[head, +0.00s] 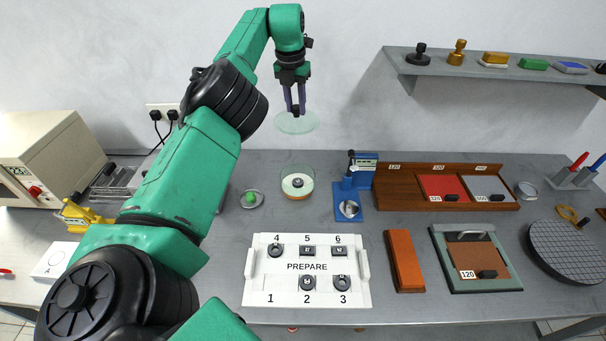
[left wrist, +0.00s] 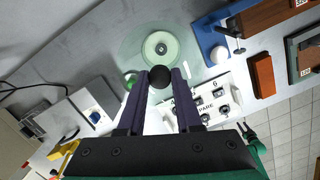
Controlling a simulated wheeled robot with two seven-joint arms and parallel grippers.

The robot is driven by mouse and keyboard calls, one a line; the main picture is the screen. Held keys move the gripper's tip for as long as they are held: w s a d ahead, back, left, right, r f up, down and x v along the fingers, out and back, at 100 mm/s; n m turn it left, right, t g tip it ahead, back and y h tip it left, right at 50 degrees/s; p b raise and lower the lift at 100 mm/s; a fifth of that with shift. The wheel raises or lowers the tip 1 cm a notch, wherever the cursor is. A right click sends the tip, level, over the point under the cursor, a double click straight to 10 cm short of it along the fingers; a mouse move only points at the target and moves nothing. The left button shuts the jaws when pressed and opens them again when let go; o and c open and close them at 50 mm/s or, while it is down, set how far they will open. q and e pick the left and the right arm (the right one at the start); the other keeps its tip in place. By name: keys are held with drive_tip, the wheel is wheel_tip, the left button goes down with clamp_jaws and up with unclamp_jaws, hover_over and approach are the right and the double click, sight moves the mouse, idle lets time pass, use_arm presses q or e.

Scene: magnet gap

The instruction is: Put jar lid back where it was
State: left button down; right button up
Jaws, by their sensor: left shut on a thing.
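My left gripper (head: 296,108) is shut on the dark knob of a clear glass jar lid (head: 297,123), held in the air above the back of the bench. In the left wrist view the round black knob (left wrist: 159,77) sits between the fingertips. An open round glass jar (head: 298,183) stands on the bench below the lid, apart from it. The jar has a pale inside with a small dark-centred piece in it. In the left wrist view the jar (left wrist: 160,47) lies beyond the fingertips, seen partly through the clear lid. My right gripper does not show clearly.
A green piece on a small dish (head: 251,199) is left of the jar, and a blue stand (head: 347,206) is right of it. A white numbered tray (head: 308,292) lies in front. A wooden rack (head: 392,187) and wall shelf (head: 450,66) are at right.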

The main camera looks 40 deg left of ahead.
sight(294, 132)
use_arm(q)
wheel_tip(294, 132, down, 20)
drive_tip(key=b, duration=0.7)
drive_tip(key=shift+f+b, duration=0.35)
drive_tip(key=shift+f, duration=0.2)
drive_tip(key=c, duration=0.6)
unclamp_jaws()
drive_tip(key=shift+r, duration=0.1)
drive_tip(key=r, duration=0.4)
drive_tip(key=s+r+b, duration=0.1)
drive_tip(key=r, duration=0.8)
drive_tip(key=shift+s+d, duration=0.25)
drive_tip(key=shift+s, duration=0.1)
